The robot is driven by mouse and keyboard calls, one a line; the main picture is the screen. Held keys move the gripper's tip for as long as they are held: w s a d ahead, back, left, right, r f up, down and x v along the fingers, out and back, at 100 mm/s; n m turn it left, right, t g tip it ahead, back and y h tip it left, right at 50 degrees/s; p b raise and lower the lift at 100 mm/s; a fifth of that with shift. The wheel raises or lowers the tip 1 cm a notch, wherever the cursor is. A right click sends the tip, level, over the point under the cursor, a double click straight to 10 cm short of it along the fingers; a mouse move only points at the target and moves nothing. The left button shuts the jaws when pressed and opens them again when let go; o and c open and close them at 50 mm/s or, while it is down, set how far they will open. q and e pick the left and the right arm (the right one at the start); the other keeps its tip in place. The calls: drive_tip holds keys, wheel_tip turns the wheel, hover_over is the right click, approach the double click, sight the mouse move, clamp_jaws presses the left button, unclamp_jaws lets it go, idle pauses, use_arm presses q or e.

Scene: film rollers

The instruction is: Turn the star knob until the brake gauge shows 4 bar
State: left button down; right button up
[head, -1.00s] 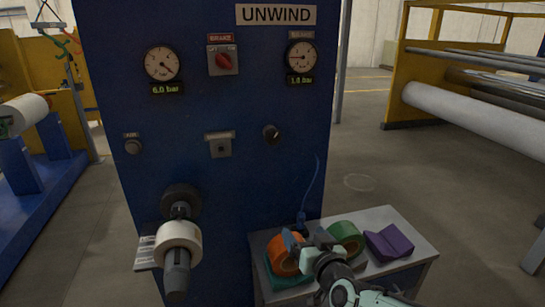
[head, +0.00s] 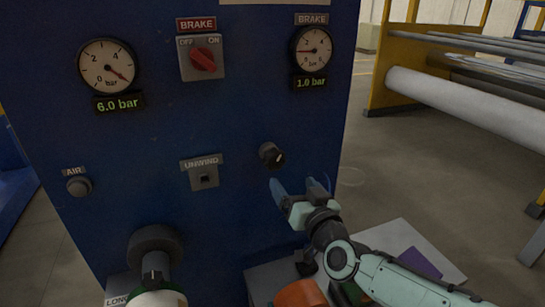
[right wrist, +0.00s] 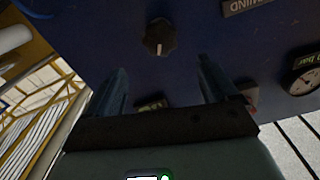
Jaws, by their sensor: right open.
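The star knob (head: 271,155) is a dark lobed knob on the blue panel, right of the UNWIND key switch. It also shows in the right wrist view (right wrist: 158,37), with a pale pointer line. The brake gauge (head: 312,48) at the upper right has a digital readout of 1.0 bar. My right gripper (head: 300,186) is open and empty, just below and right of the knob and apart from it. In the right wrist view its two fingers (right wrist: 165,72) point toward the panel, with the knob beyond and between them.
A second gauge (head: 106,66) reads 6.0 bar. A red rotary BRAKE switch (head: 202,59) sits between the gauges. An AIR button (head: 78,186) is at the left.

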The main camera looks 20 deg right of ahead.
sight(276, 162)
drive_tip(key=w, duration=0.4)
drive_tip(key=w+p, duration=0.1)
drive_tip(key=w, duration=0.7)
drive_tip(key=shift+w+d+p, duration=0.1)
drive_tip(key=shift+d+p, duration=0.2)
drive_tip(key=shift+p, duration=0.05)
use_arm(q)
drive_tip(key=shift+w+r, duration=0.8)
drive_tip(key=shift+r, duration=0.35)
use_arm(e)
drive_tip(key=c, duration=1)
use_arm(q)
drive_tip(key=shift+s+f, duration=0.2)
drive_tip(key=shift+f, duration=0.05)
